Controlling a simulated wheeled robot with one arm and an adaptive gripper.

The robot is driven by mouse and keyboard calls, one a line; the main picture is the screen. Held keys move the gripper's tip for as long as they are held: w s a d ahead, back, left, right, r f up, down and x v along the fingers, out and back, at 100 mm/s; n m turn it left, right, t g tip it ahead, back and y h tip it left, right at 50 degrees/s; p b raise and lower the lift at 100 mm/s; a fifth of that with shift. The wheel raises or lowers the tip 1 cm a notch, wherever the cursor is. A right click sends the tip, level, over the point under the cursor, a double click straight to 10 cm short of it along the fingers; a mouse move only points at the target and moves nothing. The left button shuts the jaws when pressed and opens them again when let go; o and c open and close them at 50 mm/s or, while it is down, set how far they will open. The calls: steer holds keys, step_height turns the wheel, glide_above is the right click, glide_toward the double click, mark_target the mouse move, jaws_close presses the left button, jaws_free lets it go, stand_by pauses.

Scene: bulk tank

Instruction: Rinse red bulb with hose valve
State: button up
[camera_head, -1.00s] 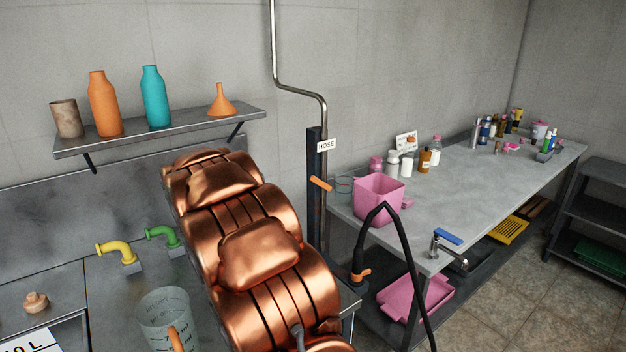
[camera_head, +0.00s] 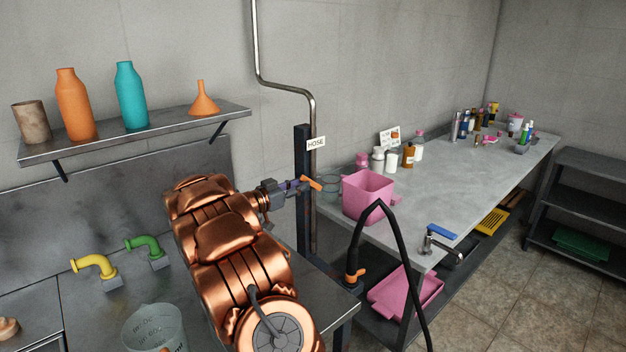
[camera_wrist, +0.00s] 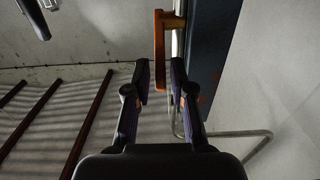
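The orange lever of the hose valve (camera_head: 314,184) sticks out from the dark post under a white HOSE sign (camera_head: 316,143). My gripper (camera_head: 296,186) is at the lever's left end. In the wrist view my gripper (camera_wrist: 161,80) is open, with a fingertip on each side of the orange lever (camera_wrist: 159,45) and narrow gaps beside it. The black hose (camera_head: 398,245) arches up from a base with an orange part (camera_head: 356,274). I cannot make out a clearly red bulb; a small salmon-coloured knobbed object (camera_head: 8,328) is cut off at the left edge.
A pink bucket (camera_head: 366,196) stands on the grey table (camera_head: 450,180) close right of the post. Yellow (camera_head: 95,264) and green (camera_head: 147,246) pipe taps and a clear measuring jug (camera_head: 152,328) are at left. A shelf (camera_head: 130,135) holds bottles and a funnel.

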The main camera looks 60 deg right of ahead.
steer(key=shift+p+x, duration=0.55)
steer(key=shift+x, duration=2.35)
jaws_close()
